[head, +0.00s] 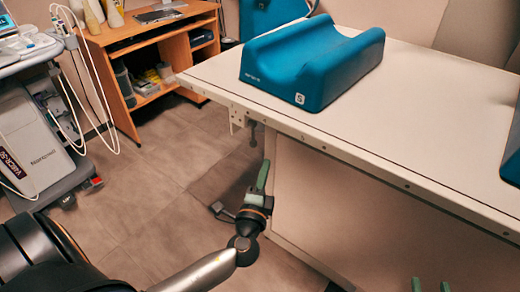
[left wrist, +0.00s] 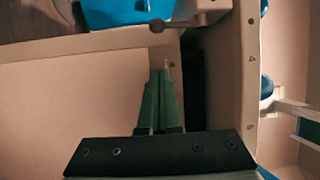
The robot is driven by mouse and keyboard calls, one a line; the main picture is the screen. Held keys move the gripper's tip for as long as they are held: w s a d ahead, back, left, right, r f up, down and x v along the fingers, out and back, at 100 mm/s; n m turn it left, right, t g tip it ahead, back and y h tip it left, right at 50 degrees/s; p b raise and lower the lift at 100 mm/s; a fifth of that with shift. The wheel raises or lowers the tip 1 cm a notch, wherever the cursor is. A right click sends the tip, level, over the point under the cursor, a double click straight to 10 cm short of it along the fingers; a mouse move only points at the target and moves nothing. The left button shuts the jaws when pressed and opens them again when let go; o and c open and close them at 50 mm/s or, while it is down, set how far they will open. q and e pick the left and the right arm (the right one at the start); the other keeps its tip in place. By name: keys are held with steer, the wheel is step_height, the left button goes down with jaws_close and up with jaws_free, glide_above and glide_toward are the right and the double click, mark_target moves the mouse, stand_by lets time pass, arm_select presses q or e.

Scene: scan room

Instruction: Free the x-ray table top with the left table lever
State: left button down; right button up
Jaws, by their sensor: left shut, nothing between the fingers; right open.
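The x-ray table top (head: 430,105) is a long pale slab with a dark line along its edge. In the left wrist view, a short rod with a round dark knob, seemingly the left table lever (left wrist: 180,23), sticks out from the table's edge rail (left wrist: 251,75). In the head view a small dark part hangs under the edge, too small to identify surely. My left gripper (head: 264,174) is beside the table's side, below its edge. Its green fingers (left wrist: 160,72) are shut and empty, apart from the knob. My right gripper (head: 430,287) shows only two separated green fingertips at the bottom edge.
A blue cushion (head: 312,62) lies on the table top, and part of another blue one shows at the right edge. A wooden desk (head: 125,40) and a medical cart (head: 45,140) stand at the left.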

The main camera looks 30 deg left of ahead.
arm_select(q)
steer(key=f+x, duration=0.1)
steer(key=x, duration=0.9)
steer(key=s, duration=0.1)
steer(key=s+a, duration=0.2)
steer(key=shift+s+r, duration=0.2)
steer(key=shift+r, duration=0.15)
arm_select(e)
steer(key=f, duration=0.1)
steer(key=f+g, duration=0.1)
steer(key=shift+s+f, duration=0.25)
steer(key=shift+f, duration=0.1)
arm_select(q)
steer(key=shift+p, duration=0.3)
arm_select(e)
steer(key=shift+r, duration=0.1)
arm_select(q)
steer(key=p, duration=0.3)
steer(key=shift+s+g, duration=0.3)
steer(key=shift+g, duration=0.1)
arm_select(e)
steer(key=s+f+m+g+h, duration=0.1)
steer(key=s+f+g, duration=0.5)
steer(key=f, duration=0.5)
steer(key=shift+s+a+f+m+h, duration=0.15)
steer(key=shift+s+f+m+h, duration=0.2)
steer(key=shift+s, duration=0.35)
